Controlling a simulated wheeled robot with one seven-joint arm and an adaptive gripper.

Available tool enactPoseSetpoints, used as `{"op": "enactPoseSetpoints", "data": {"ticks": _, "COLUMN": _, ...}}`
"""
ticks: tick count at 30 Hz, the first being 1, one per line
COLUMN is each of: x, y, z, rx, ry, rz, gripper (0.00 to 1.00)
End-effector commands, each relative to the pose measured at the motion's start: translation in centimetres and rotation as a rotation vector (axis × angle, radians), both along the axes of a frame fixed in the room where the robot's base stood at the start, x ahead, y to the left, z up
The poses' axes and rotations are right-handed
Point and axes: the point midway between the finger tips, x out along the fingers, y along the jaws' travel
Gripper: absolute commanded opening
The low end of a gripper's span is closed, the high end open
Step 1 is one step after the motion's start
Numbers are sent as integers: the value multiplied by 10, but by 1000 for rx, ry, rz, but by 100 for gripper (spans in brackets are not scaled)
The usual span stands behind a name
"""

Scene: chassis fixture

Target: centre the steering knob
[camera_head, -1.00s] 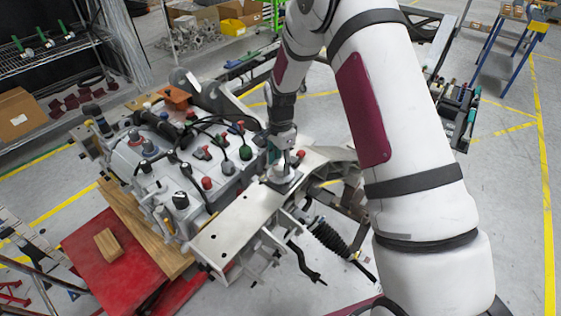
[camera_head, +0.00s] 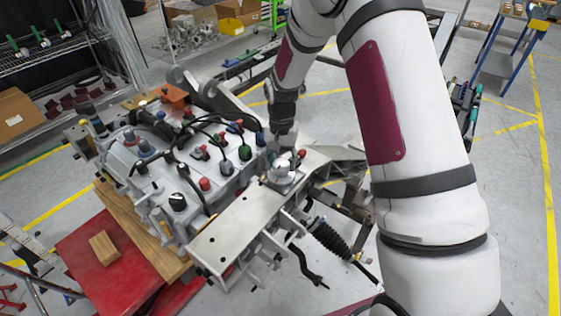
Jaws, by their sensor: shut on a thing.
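The steering knob (camera_head: 283,168) looks like a small round silver piece on a square base, on the flat metal plate (camera_head: 235,222) at the right of the grey chassis unit. My gripper (camera_head: 277,147) comes down from above at the far side of the knob. Its fingers are shut at the knob, but they are small in this view and the exact contact is hard to make out. I cannot tell which way the knob is turned.
The grey unit (camera_head: 150,158) left of my gripper carries several upright fittings and black hoses. A red stand (camera_head: 95,262) with a wood block (camera_head: 105,246) is at lower left. A black ribbed damper (camera_head: 328,240) hangs right of the plate. Open floor lies at far right.

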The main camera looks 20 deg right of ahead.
Motion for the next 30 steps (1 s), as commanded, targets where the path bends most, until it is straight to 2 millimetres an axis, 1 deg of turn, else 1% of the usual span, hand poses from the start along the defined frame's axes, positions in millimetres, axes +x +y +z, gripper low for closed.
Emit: {"op": "enactPoseSetpoints", "data": {"ticks": 30, "x": 1, "y": -1, "z": 0, "rx": 0, "ry": -1, "rz": 964, "gripper": 18}}
